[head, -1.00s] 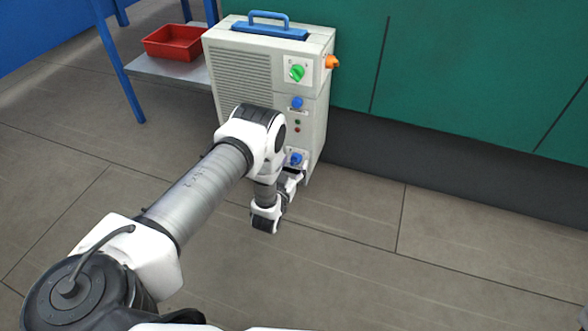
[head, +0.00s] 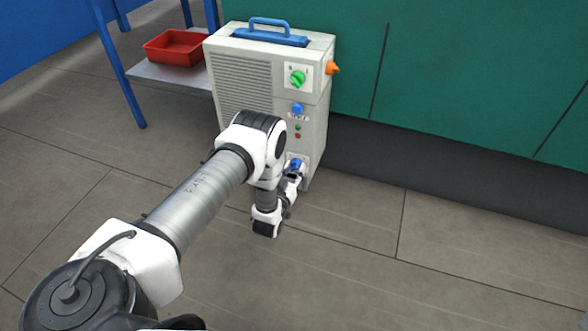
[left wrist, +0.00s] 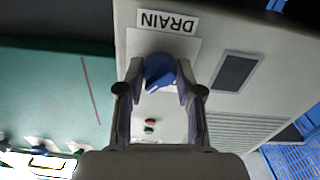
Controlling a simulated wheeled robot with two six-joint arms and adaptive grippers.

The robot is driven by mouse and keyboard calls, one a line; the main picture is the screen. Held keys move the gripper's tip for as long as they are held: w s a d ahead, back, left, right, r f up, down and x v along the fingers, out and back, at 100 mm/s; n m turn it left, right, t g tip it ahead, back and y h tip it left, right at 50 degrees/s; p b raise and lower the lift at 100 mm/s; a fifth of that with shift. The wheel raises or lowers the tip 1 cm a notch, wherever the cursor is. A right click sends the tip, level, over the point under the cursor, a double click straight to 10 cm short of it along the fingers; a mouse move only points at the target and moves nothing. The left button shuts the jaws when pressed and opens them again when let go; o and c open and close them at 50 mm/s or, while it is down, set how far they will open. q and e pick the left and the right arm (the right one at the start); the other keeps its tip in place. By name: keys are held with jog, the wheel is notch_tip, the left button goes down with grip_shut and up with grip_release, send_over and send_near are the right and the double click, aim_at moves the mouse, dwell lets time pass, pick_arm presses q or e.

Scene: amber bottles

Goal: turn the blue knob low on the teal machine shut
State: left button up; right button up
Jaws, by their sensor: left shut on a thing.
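The machine (head: 238,75) is a pale grey upright cabinet, not teal; the wall behind it is teal-green. The low blue knob (head: 295,164) sits near the bottom of its narrow front face. In the left wrist view the knob (left wrist: 160,72) shows beside an upside-down DRAIN label (left wrist: 167,21), its bar slanted. My left gripper (left wrist: 160,88) is shut on this knob, one finger on each side. In the head view my left gripper (head: 293,178) is partly hidden by its own wrist. My right gripper is not in view.
Above the low knob are small green and red lights (head: 298,131), another blue knob (head: 298,109) and a green knob (head: 298,78). An orange part (head: 333,68) sticks out at the side. A red tray (head: 174,48) stands on a shelf at left. The floor at right is clear.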

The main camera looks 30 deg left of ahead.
pick_arm(q)
jog(key=n+p, duration=0.1)
jog(key=n, duration=0.3)
jog(key=shift+r, duration=0.1)
jog(key=n, duration=0.4)
jog(key=shift+n+p, duration=0.3)
jog(key=shift+p, duration=0.05)
jog(key=n, duration=0.4)
jog(key=shift+n, duration=0.3)
jog(key=shift+n+p, duration=0.35)
jog(key=shift+n, duration=1.35)
jog(key=o, duration=1.2)
jog(key=shift+c, duration=0.2)
